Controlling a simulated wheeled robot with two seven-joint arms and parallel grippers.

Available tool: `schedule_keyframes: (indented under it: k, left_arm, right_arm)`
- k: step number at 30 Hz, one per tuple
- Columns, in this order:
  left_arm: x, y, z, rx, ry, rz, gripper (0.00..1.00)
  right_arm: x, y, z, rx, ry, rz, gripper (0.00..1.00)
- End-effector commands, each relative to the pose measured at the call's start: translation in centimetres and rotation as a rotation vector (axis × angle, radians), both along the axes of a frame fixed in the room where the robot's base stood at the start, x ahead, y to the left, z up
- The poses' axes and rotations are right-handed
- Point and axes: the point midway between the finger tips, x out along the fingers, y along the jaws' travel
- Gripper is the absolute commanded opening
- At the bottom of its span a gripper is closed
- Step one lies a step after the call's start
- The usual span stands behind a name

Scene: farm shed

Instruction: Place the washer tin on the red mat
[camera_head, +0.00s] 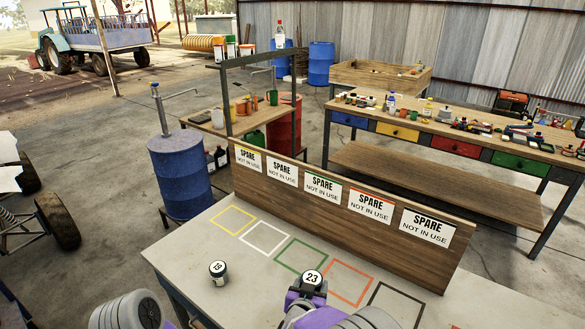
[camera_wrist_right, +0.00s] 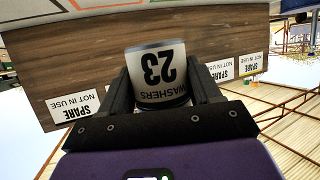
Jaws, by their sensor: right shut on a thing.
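The washer tin (camera_head: 312,278) is a small white-labelled tin with 23 on its lid. The wrist view shows the same tin (camera_wrist_right: 158,75), with WASHERS 23 on its side, between the two fingers. My right gripper (camera_head: 306,290) is shut on it, in front of the green outline and left of the red one. The height of the tin above the bench is hard to tell. The red mat (camera_head: 369,288) shows as an orange-red square outline on the grey bench, with its inside bare. My left arm shows at the lower left; its gripper is out of view.
Another tin (camera_head: 218,270), numbered 18 or 19, stands on the bench (camera_head: 195,245) at left. Yellow, white, green and black outlines flank the red one, all empty. A wooden board (camera_head: 390,238) with SPARE signs stands along the far edge. A blue drum (camera_head: 182,175) stands beyond.

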Motion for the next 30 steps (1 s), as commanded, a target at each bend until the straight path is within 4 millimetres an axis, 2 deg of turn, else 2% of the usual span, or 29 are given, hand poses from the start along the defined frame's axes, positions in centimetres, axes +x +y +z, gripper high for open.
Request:
schedule_keyframes:
  k: [1,6,12,15,21,30]
  left_arm:
    - [0.0,0.0,0.0,0.0,0.0,0.0,0.0]
    - [0.0,0.0,0.0,0.0,0.0,0.0,0.0]
    - [0.0,0.0,0.0,0.0,0.0,0.0,0.0]
    - [0.0,0.0,0.0,0.0,0.0,0.0,0.0]
    - [0.0,0.0,0.0,0.0,0.0,0.0,0.0]
    - [0.0,0.0,0.0,0.0,0.0,0.0,0.0]
  right_arm:
    - [0.5,-1.4,0.5,0.005,0.0,0.016,0.29]
    - [1.4,-5.3,2.0,0.005,-0.002,0.097,0.29]
    - [1.4,-9.4,3.6,0.004,-0.002,0.186,0.29]
    - [1.1,-10.8,4.1,0.003,-0.003,0.218,0.29]
    - [0.6,-12.2,4.6,0.0,-0.002,0.255,0.29]
    - [0.7,-12.0,4.5,-0.001,-0.001,0.259,0.29]
